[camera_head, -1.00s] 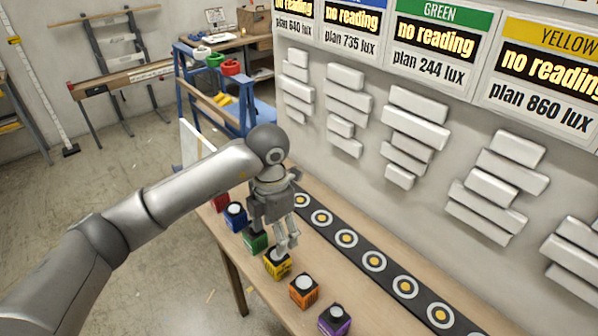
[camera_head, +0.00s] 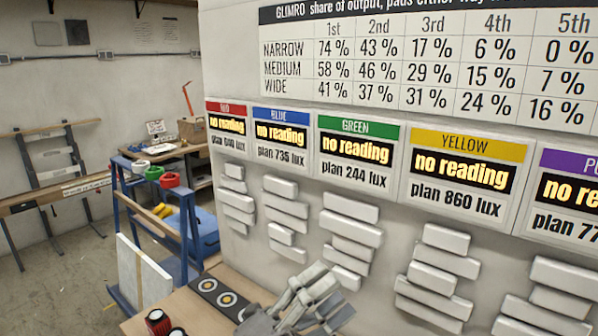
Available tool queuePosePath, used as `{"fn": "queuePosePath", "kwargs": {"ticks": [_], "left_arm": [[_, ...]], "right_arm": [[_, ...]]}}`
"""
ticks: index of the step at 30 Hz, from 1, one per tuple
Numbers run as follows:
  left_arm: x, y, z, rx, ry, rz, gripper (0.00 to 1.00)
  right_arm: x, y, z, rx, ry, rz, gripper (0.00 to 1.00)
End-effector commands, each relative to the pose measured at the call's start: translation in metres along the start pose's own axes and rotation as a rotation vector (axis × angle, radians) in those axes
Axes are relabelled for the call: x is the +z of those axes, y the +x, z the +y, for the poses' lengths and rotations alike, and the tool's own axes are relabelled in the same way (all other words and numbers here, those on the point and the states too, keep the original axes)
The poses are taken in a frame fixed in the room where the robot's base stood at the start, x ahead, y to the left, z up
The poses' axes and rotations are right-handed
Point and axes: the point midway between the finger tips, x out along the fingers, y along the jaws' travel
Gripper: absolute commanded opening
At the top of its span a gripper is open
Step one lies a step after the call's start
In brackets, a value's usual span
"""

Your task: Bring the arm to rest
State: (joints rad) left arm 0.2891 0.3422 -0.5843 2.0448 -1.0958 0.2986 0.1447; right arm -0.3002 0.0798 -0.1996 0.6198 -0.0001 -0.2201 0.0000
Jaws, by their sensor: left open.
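My left gripper (camera_head: 312,290) shows at the bottom centre of the head view, over the wooden table (camera_head: 150,318). Its grey fingers are open and no object shows between them. The fingers point up and to the right, in front of the wall below the reliefs. The rest of my left arm is below the picture's edge. My right gripper is not in view.
A dark strip with ringed pads (camera_head: 217,297) lies along the table beside the wall. A red lamp block (camera_head: 157,322) is partly visible at the bottom edge. White reliefs (camera_head: 350,238) and reading signs (camera_head: 355,150) cover the wall. A blue rack (camera_head: 160,225) stands left.

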Motion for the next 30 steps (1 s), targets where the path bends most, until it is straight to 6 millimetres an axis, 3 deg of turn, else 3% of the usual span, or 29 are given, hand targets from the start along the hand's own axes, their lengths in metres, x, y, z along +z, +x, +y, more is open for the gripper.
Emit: {"fn": "queuePosePath", "kwargs": {"ticks": [5, 9, 14, 17, 21, 24, 30], "left_arm": [[0.070, -0.052, -0.008, -0.117, -0.271, -0.442, 0.66], [0.112, -0.119, 0.016, -0.136, -0.488, -0.793, 0.66], [0.123, -0.212, 0.067, -0.079, -0.738, -1.186, 0.66], [0.105, -0.271, 0.103, -0.001, -0.893, -1.416, 0.66], [0.058, -0.340, 0.142, 0.140, -1.085, -1.683, 0.66], [0.021, -0.374, 0.158, 0.243, -1.191, -1.818, 0.66], [-0.052, -0.421, 0.172, 0.447, -1.363, -2.018, 0.66]], "right_arm": [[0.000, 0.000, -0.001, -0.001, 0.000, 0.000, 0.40], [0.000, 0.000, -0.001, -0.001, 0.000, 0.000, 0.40], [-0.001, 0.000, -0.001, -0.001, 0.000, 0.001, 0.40], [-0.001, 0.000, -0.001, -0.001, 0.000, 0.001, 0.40], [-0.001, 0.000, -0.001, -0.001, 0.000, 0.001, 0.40], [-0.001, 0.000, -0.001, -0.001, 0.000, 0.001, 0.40], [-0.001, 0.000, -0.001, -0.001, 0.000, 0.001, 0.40]]}}
